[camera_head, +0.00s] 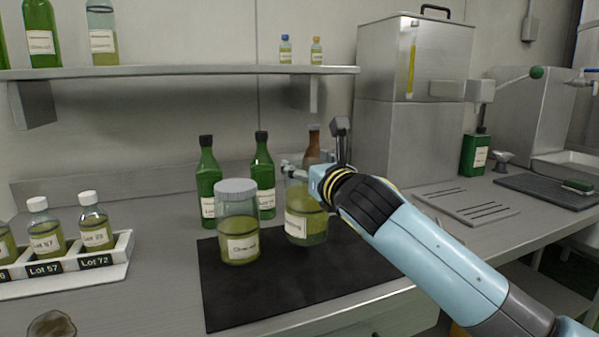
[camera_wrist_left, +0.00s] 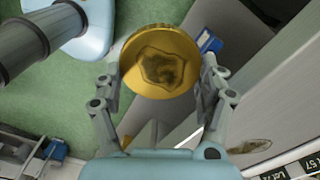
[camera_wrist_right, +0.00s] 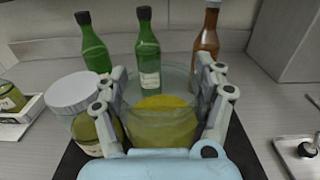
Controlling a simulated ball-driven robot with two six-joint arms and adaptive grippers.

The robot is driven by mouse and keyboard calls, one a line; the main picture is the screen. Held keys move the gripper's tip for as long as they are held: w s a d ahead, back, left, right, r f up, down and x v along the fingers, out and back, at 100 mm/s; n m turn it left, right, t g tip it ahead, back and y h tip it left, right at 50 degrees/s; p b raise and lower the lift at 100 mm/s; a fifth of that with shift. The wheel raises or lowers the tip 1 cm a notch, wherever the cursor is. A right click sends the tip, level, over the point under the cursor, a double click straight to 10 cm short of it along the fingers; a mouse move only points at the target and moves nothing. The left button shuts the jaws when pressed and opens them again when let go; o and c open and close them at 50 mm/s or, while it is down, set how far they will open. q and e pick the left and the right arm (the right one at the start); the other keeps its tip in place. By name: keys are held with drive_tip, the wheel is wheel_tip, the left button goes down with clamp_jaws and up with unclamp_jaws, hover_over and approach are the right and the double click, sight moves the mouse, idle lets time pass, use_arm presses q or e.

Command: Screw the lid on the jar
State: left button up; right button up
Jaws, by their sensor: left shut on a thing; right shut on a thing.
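An open glass jar (camera_head: 306,229) with yellow-green contents and a white label is upright at the dark mat's right part. It also shows in the right wrist view (camera_wrist_right: 160,122), its mouth uncovered. My right gripper (camera_wrist_right: 162,72) is shut on the jar's upper part, a finger on each side. I cannot tell whether the jar touches the mat. A round gold lid (camera_wrist_left: 158,62) with a dark patch on its face is in the left wrist view. My left gripper (camera_wrist_left: 160,82) is shut on its edge, over the floor. The left gripper is outside the head view, apart from the jar.
A second jar (camera_head: 238,241) with a grey lid stands left of the open jar on the dark mat (camera_head: 225,300). Green bottles (camera_head: 208,182) and a brown bottle (camera_wrist_right: 206,42) stand behind. A white rack (camera_head: 115,262) of small bottles is at left.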

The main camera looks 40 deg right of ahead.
use_arm(q)
drive_tip(key=shift+r, duration=0.25)
drive_tip(key=shift+r+p, duration=0.2)
drive_tip(key=shift+p, duration=0.15)
use_arm(e)
drive_tip(key=s+d+r, duration=0.6)
drive_tip(key=d, duration=0.1)
drive_tip(key=shift+s, duration=0.35)
drive_tip(key=shift+d+r, duration=0.15)
drive_tip(key=shift+r, duration=0.05)
